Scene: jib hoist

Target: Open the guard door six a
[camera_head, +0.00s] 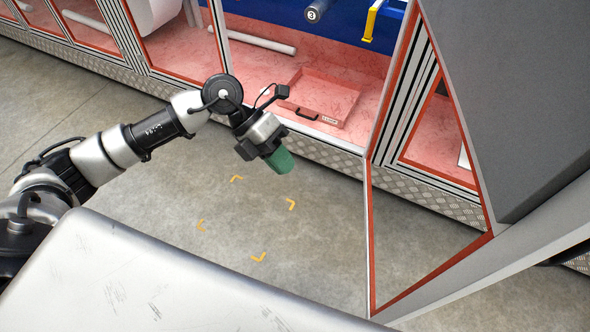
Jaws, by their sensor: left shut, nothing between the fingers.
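A guard door (485,240) with a red-edged frame and a clear pane stands swung out from the machine front, at the right of the head view. I cannot read any door number on it. The bay to its left is open at the front. My left gripper (281,161), with green fingertips, is shut and empty. It hangs over the floor in front of the open bay, to the left of the door and apart from it. My right gripper is not in view.
Inside the bay lie a red tray (345,98) with a black handle and a white roll (262,43). A roller marked 3 (316,11) and a yellow bracket (372,20) sit higher up. Yellow corner marks (259,257) lie on clear floor.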

